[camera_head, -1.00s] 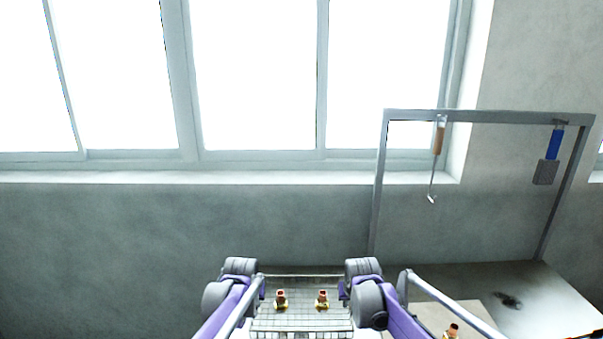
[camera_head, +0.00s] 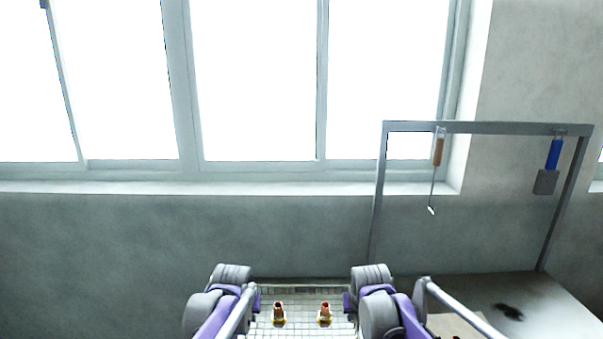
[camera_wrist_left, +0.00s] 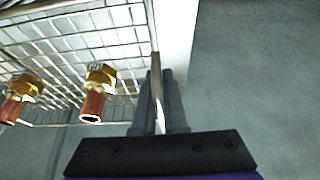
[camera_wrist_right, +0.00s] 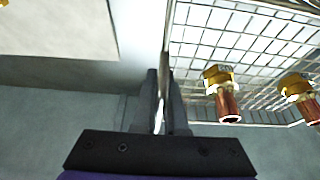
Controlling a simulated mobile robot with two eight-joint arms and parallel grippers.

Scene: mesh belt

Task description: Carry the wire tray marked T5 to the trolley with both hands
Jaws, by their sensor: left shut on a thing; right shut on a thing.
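The wire tray (camera_head: 301,302) is at the bottom centre of the head view, between my two arms. It is a pale mesh tray, and its near part is cut off by the picture edge. Two brass and copper fittings (camera_head: 279,312) (camera_head: 325,312) stand in it. No T5 mark can be read. My left gripper (camera_wrist_left: 158,98) is shut on the tray's side edge in the left wrist view. My right gripper (camera_wrist_right: 161,98) is shut on the opposite side edge in the right wrist view. The trolley cannot be made out for certain.
A pale surface (camera_head: 560,312) with a dark patch (camera_head: 509,311) lies at the lower right. A grey frame (camera_head: 480,127) stands over it, with a brown-handled hook (camera_head: 437,152) and a blue-handled tool (camera_head: 553,155) hanging. A wall (camera_head: 130,250) with windows is ahead.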

